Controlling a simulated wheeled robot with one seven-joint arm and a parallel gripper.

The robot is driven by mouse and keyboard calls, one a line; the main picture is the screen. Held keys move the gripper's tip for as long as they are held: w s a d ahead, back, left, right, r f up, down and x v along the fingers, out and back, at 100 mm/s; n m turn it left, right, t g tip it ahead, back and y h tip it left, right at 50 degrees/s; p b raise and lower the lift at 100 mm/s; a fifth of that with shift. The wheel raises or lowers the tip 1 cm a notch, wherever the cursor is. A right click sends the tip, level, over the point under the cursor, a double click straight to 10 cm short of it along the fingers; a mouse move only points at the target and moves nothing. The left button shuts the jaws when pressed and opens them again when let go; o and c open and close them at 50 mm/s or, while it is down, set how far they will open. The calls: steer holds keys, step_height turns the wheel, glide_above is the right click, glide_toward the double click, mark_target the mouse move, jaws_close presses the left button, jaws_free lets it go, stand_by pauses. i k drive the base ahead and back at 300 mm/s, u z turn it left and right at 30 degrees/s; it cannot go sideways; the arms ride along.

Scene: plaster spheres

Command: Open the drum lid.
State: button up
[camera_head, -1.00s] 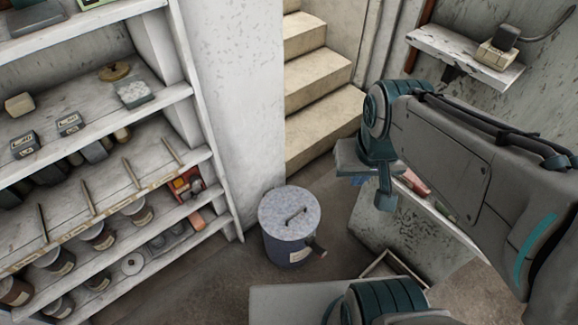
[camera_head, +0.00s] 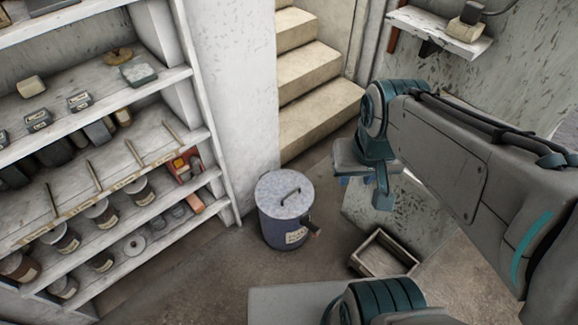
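The drum (camera_head: 284,232) is a blue-grey metal can with a label, standing upright on the floor near the middle of the view. A short stub sticks out at the drum's right side. My gripper (camera_head: 368,200) hangs to the right of the drum and apart from it, below the teal wrist. Its fingers are small and partly hidden here, so its opening is unclear.
White shelves (camera_head: 170,150) with tins and boxes stand on the left. A wall pillar and stone steps (camera_head: 318,105) rise behind the drum. An open wooden crate (camera_head: 383,254) lies on the floor to the right. A wall shelf (camera_head: 440,32) holds a device. Floor left of the drum is clear.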

mark_target(281, 194)
steer(key=z, duration=0.15)
steer(key=k, duration=0.15)
steer(key=u, duration=0.85)
steer(key=i, duration=0.7)
steer(key=z, duration=0.65)
